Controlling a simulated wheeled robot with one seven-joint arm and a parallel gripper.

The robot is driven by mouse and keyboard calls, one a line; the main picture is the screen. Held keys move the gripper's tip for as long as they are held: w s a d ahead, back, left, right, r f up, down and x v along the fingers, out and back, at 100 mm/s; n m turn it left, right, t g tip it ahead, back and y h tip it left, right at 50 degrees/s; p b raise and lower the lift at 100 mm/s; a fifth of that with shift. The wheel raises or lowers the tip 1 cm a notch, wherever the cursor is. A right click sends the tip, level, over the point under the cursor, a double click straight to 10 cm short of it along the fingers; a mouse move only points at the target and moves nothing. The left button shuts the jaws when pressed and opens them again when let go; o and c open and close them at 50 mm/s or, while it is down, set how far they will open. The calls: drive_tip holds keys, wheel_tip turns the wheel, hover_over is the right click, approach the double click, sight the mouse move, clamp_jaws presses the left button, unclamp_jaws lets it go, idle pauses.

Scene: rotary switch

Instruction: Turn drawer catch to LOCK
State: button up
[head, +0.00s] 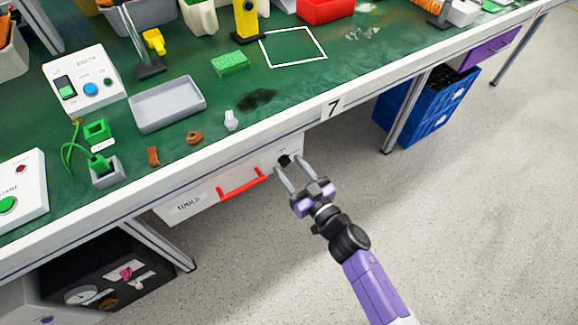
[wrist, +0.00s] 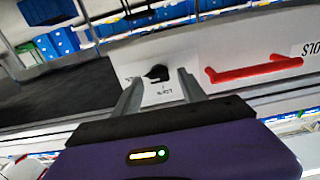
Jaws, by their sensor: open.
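The drawer catch (head: 284,160) is a small black knob on the right of a white drawer front (head: 215,190) under the bench. In the wrist view the catch (wrist: 157,73) sits on a white label plate (wrist: 162,92) with small lettering I cannot read clearly. My gripper (head: 284,175) is open and empty, with its two grey fingers pointing at the drawer front. In the wrist view the fingers (wrist: 158,90) lie either side of the plate, with the catch showing between and just beyond their tips. I cannot tell whether they touch anything.
A red drawer handle (head: 241,186) is left of the catch in the head view. The green bench top (head: 200,85) above holds a grey tray (head: 167,104) and several small parts. Blue crates (head: 425,108) stand under the bench at right. Open floor (head: 460,230) lies in front.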

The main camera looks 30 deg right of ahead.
drive_tip(key=shift+w, duration=0.5)
drive_tip(key=shift+c, duration=0.2)
clamp_jaws()
